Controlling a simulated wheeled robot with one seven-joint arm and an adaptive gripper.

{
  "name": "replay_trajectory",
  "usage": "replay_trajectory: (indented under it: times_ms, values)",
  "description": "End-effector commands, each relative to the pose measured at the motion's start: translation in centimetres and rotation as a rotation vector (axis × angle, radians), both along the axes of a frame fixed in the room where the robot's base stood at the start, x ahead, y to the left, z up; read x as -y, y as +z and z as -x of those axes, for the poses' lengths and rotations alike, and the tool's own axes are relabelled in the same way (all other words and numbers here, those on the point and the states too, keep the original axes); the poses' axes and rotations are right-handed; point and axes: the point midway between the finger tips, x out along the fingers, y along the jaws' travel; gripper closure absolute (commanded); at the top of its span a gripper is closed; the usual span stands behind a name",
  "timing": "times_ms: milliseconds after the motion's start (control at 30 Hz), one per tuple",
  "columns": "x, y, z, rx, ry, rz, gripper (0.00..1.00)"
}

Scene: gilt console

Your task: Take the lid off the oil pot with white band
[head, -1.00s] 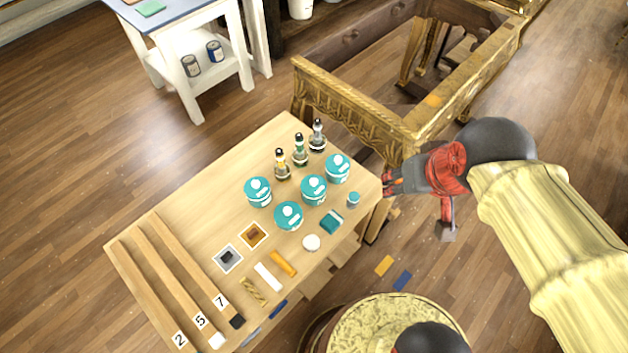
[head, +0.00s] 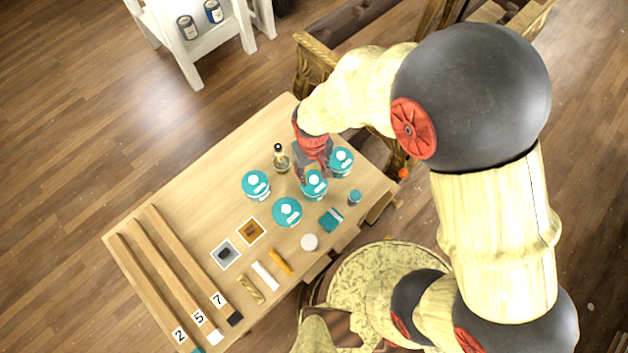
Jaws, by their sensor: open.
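Several pots with teal lids and white round labels stand on the wooden table: a left pot (head: 256,184), a front pot (head: 287,211), a middle pot (head: 315,187) and a back-right pot (head: 341,161). Their sides are mostly hidden from above, so I cannot tell which has the white band. My gripper (head: 313,177) is open and points down over the middle pot, its fingers at or just above the far part of that lid. I cannot tell if they touch it.
A dropper bottle (head: 281,158) stands just left of my gripper; my arm hides the area behind it. A small teal-capped jar (head: 354,198), a teal block (head: 331,220) and a white disc (head: 310,242) lie near the front edge.

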Motion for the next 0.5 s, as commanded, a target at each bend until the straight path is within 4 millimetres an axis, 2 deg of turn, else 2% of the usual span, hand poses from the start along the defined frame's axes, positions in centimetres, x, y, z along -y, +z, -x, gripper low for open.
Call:
replay_trajectory:
  times_ms: [167, 400, 500]
  values:
    - [0.2, -1.5, -0.1, 0.001, -0.002, -0.001, 0.59]
    - [0.5, -4.9, -0.2, 0.0, -0.001, 0.0, 0.59]
    - [0.5, -5.5, -0.3, 0.001, -0.001, -0.001, 0.59]
